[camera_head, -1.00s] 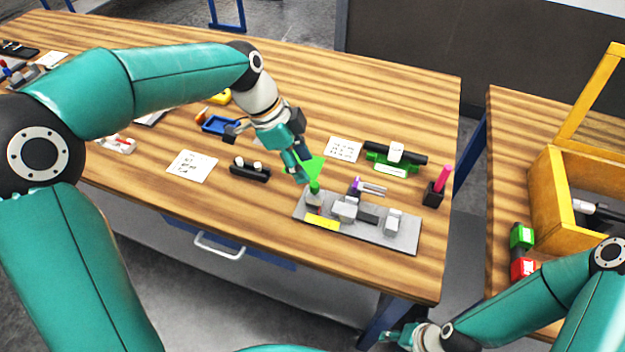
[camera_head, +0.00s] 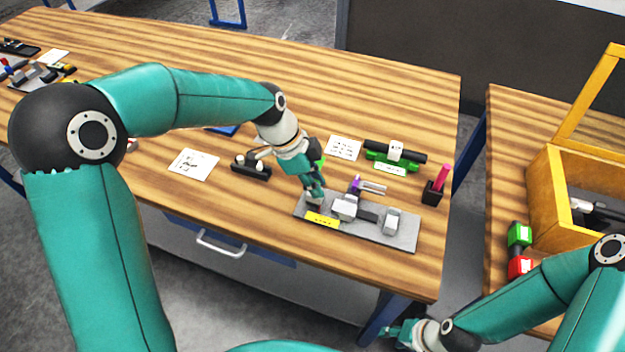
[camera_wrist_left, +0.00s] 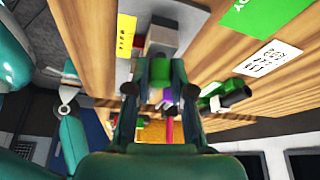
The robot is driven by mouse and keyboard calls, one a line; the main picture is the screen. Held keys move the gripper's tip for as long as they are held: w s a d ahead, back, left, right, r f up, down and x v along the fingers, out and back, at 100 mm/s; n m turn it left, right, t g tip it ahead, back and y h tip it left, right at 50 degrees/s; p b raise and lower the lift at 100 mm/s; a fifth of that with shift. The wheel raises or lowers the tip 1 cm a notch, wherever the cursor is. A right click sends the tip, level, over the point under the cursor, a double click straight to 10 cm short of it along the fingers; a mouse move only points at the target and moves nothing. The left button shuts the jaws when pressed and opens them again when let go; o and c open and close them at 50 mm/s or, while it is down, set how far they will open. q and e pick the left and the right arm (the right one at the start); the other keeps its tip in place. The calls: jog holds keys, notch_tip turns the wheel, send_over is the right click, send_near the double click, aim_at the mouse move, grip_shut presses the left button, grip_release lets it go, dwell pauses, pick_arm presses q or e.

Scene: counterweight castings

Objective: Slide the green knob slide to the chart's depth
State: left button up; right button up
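The green knob slide sits at the left end of a grey plate (camera_head: 375,236); in the head view my left gripper (camera_head: 316,198) covers its knob. In the left wrist view a dark green block (camera_wrist_left: 160,70), seemingly the knob, shows between the spread fingers of my left gripper (camera_wrist_left: 160,92). Contact cannot be made out. White printed sheets lie on the table, one left of the plate (camera_head: 194,164) and one behind it (camera_head: 343,148); which is the chart is unclear, and the print is unreadable. My right gripper (camera_head: 402,334) is low at the front, its fingers unclear.
The plate carries grey blocks (camera_head: 346,207) and a yellow label (camera_head: 322,220). A black holder (camera_head: 250,167) stands left of it. A green stand (camera_head: 392,160) and a black cup with a pink stick (camera_head: 434,192) stand behind and right. A yellow crate (camera_head: 560,200) is on the right table.

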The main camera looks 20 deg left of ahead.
pick_arm(q)
grip_shut()
jog(key=shift+d+f+b, duration=0.1)
jog(key=shift+d+b, duration=0.65)
jog(key=shift+d, duration=0.3)
jog(key=o, duration=0.6)
grip_release()
jog(key=shift+o, duration=0.2)
jog(key=shift+r, duration=0.2)
